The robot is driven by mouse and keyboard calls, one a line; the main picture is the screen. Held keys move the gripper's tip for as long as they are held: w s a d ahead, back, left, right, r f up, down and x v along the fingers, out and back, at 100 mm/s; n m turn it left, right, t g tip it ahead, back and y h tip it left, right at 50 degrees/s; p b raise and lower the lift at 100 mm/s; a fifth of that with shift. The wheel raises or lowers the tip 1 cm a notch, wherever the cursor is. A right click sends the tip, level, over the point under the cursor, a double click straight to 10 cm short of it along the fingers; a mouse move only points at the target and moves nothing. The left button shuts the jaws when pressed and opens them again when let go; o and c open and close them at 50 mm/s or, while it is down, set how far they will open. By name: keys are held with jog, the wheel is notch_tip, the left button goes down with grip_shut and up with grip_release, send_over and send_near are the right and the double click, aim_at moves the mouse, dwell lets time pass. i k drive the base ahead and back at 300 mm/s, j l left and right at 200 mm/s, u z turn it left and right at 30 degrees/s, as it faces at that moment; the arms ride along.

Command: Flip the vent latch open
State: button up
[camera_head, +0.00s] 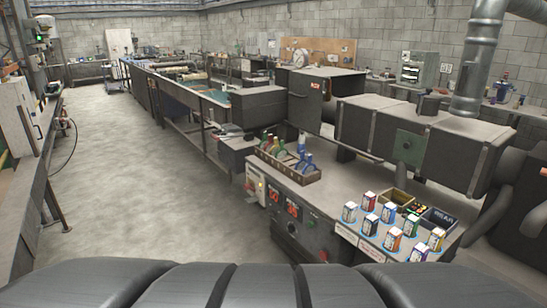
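No part that I can clearly make out as the vent latch shows in the head view. A long grey duct-like housing (372,128) runs along the right side. It carries a green plate (409,146) on its front face, and a metal pipe (476,62) rises from its top. A latch on these parts is too small to tell. My gripper is not in view.
A workbench (20,228) stands at left. The concrete floor (125,165) between is mostly clear.

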aim_at(422, 94)
jog(key=z, duration=0.85)
jog(key=j, duration=0.3)
jog(key=u, duration=0.1)
